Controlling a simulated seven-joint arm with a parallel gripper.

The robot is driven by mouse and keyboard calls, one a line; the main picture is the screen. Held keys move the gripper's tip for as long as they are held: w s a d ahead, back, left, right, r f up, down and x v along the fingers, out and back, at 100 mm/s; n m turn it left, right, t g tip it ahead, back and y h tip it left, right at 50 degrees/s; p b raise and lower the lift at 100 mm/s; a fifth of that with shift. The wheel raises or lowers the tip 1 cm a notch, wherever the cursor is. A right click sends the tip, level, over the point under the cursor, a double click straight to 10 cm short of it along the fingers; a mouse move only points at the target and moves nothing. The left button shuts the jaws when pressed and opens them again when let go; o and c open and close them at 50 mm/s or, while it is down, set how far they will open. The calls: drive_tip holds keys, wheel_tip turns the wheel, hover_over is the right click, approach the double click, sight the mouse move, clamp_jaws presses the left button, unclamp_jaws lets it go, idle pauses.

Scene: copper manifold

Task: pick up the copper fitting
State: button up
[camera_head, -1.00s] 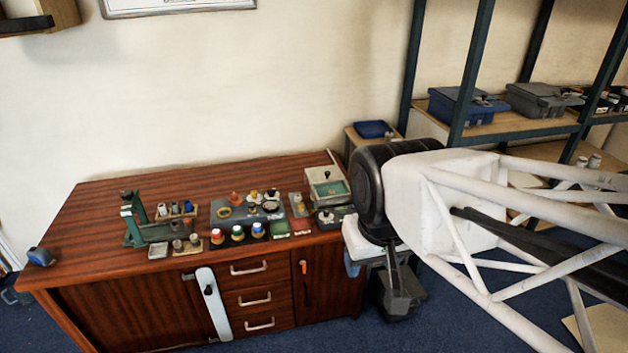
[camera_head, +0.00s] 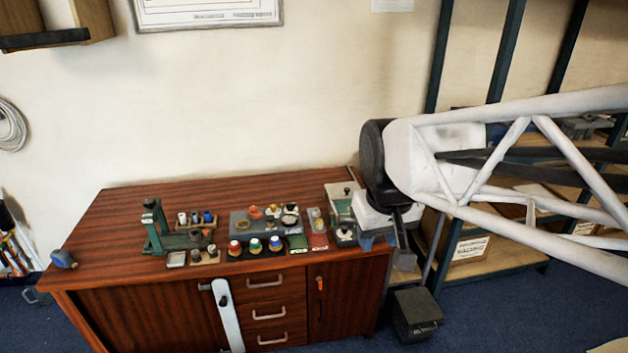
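Small fittings stand in a grey tray (camera_head: 240,224) on the wooden workbench (camera_head: 125,222). An orange-copper piece (camera_head: 255,212) in that tray may be the copper fitting, but it is too small to be sure. Other brownish pieces lie near it. My gripper (camera_head: 403,255) hangs at the bench's right end, to the right of the tray and apart from these pieces. Its fingers are small and dark, and I cannot make out whether they are open or shut.
A green stand (camera_head: 153,228) with several small cylinders is on the left of the bench. Colored-cap jars (camera_head: 254,246) line the tray's front. A box (camera_head: 341,200) stands at the right end near my arm. The bench's back left is clear.

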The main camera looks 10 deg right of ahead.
drive_tip(key=w+d+f+n+g, duration=0.1)
drive_tip(key=w+d+f+n, duration=0.15)
drive_tip(key=w, duration=1.35)
drive_tip(key=w+d+f+n, duration=0.1)
drive_tip(key=w+d+f, duration=0.2)
drive_tip(key=w, duration=1.4)
drive_tip(key=w+d+f+n, duration=0.1)
drive_tip(key=w+d+f, duration=0.2)
drive_tip(key=w+f, duration=0.5)
drive_tip(key=w+d+f+n+g, duration=0.1)
drive_tip(key=w+d+f, duration=0.2)
drive_tip(key=w+f, duration=0.6)
drive_tip(key=w+d+f+n, duration=0.1)
drive_tip(key=w+d+f, duration=0.2)
drive_tip(key=w+f, duration=0.5)
drive_tip(key=shift+w+f, duration=0.3)
drive_tip(key=shift+f, duration=0.2)
drive_tip(key=shift+w+d+f, duration=0.1)
drive_tip(key=shift+w+f, duration=0.2)
drive_tip(key=shift+f, duration=0.3)
drive_tip(key=shift+f, duration=0.1)
drive_tip(key=shift+f, duration=1.15)
drive_tip(key=shift+f, duration=0.15)
